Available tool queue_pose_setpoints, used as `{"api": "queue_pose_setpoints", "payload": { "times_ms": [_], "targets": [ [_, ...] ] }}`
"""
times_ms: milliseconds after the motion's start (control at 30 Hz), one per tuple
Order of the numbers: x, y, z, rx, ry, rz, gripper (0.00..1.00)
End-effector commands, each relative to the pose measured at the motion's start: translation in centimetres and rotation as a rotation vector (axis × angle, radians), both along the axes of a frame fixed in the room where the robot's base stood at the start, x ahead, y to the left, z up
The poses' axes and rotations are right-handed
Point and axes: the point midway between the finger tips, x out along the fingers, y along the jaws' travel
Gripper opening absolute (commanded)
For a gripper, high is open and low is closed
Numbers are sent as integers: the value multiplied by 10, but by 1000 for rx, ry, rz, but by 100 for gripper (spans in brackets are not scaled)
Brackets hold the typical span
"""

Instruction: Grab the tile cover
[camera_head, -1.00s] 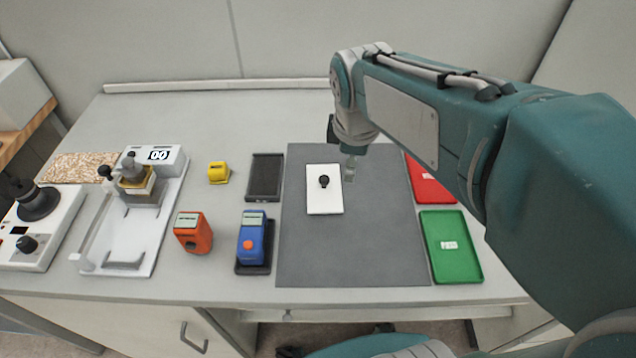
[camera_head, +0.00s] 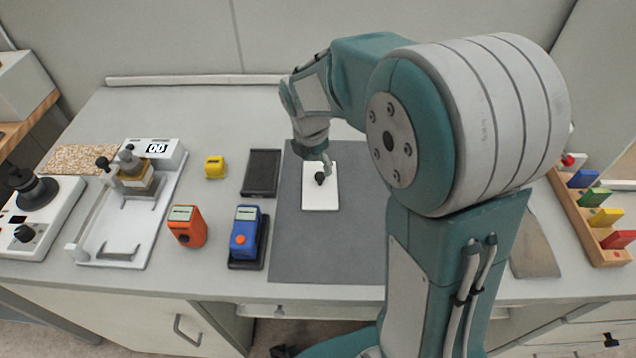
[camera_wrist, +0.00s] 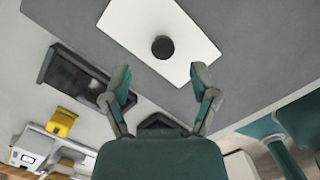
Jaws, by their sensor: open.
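The tile cover (camera_head: 309,197) is a flat white rectangle with a round black knob (camera_head: 320,179) on top. It lies on the grey mat. My gripper (camera_head: 326,168) is open and empty, over the far part of the cover, close to the knob. In the wrist view the cover (camera_wrist: 190,30) and the knob (camera_wrist: 162,47) lie beyond my gripper (camera_wrist: 162,78). The knob lines up with the gap between the two spread fingers but is not between the tips. The exact height above the cover is hard to tell.
A black tray (camera_head: 261,174) lies left of the grey mat (camera_head: 335,245). A wooden rack (camera_head: 590,225) with coloured pieces is at right. My arm hides the mat's right side.

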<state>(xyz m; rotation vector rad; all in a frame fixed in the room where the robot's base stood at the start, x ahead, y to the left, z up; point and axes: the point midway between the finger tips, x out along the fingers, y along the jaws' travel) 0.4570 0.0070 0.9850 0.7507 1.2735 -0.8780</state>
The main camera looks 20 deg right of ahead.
Motion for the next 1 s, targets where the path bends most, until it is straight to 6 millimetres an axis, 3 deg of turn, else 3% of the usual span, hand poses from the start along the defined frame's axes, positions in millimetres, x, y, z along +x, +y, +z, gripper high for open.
{"api": "queue_pose_setpoints", "payload": {
  "times_ms": [300,600,633,800,1000],
  "targets": [
    [1,-4,-45,0,3,-2,76],
    [2,-5,-51,1,-1,-2,76],
    [2,-5,-51,0,0,-2,72],
    [2,-4,-51,0,0,-2,0],
    [2,-4,-51,0,0,-2,0]
  ]
}}
